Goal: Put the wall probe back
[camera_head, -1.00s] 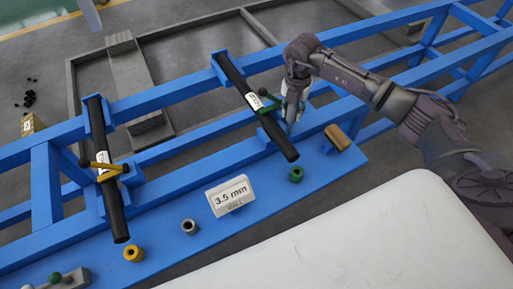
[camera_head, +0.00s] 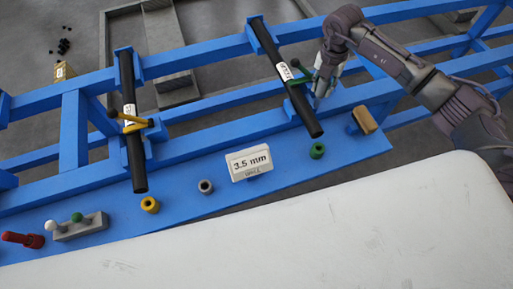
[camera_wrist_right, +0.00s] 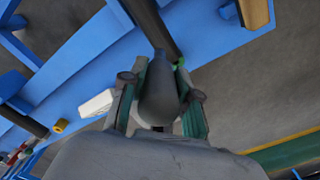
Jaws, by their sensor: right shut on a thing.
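A grey ring holder (camera_head: 206,187) stands left of the display. My left gripper is not in view.
A left black tube (camera_head: 133,150) carries a yellow clamp (camera_head: 122,121). A yellow ring (camera_head: 150,204), a green ring (camera_head: 317,150) and a tan block (camera_head: 364,119) stand on the blue bench (camera_head: 280,182). A grey block (camera_head: 78,228) with knobs and a red tool (camera_head: 22,240) are at left.

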